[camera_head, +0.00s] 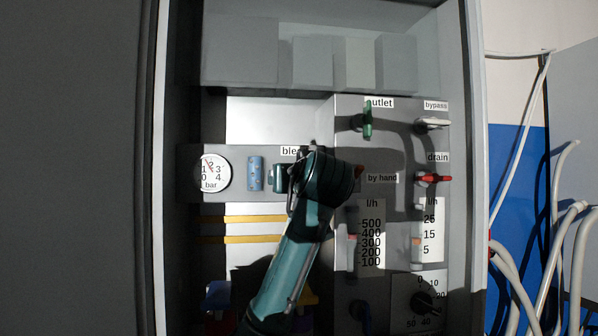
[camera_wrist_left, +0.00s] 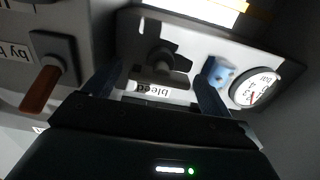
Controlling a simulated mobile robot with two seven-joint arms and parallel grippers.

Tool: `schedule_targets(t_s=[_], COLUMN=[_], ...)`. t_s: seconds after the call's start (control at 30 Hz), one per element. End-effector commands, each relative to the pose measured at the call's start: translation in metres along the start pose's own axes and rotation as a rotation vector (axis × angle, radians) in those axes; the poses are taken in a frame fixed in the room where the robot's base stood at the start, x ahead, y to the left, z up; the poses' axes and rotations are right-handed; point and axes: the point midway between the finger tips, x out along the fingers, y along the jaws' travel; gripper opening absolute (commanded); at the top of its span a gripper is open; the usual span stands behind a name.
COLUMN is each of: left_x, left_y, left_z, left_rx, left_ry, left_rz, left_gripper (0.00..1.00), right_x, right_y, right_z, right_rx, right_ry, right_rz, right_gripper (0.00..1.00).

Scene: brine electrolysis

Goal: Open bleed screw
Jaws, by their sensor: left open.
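The bleed screw (camera_wrist_left: 160,60) is a dark round knob on the grey panel, beside the label "bleed" (camera_wrist_left: 153,90), which reads upside down in the left wrist view. My left gripper (camera_wrist_left: 158,88) is open, with one finger on each side of the screw in that view. I cannot tell whether the fingers touch it. In the head view my arm and gripper (camera_head: 284,178) cover the screw and part of the bleed label (camera_head: 289,151). My right gripper is in neither view.
A pressure gauge (camera_head: 211,173) and a blue cylinder (camera_head: 255,173) sit left of the gripper. The by-hand valve's red-brown handle (camera_wrist_left: 41,88) lies close beside the fingers. Green outlet (camera_head: 367,121), white bypass (camera_head: 433,123) and red drain (camera_head: 434,178) handles are right. Cabinet walls enclose both sides.

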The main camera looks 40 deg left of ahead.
Motion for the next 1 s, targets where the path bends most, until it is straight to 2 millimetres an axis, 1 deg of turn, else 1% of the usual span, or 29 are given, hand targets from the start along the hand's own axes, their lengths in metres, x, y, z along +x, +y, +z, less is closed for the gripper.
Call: schedule_targets(t_s=[0.1, 0.37, 0.9, 1.0], left_x=[0.0063, 0.0072, 0.0067, 0.0066], left_y=[-0.0002, -0.0001, -0.0001, -0.0001], left_z=[0.0002, 0.0007, 0.0004, 0.0004], left_rx=[0.001, 0.001, 0.001, -0.001], left_ry=[0.0, 0.0, 0.0, 0.0], left_rz=[-0.001, 0.0, 0.0, 0.0], left_gripper=[0.84, 0.84, 0.4, 0.39], right_x=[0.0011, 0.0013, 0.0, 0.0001], right_y=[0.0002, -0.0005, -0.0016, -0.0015], right_z=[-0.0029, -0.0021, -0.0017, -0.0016], right_rx=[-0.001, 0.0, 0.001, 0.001], right_ry=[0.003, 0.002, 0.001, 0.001], right_rz=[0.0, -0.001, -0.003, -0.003], right_gripper=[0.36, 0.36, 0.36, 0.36])
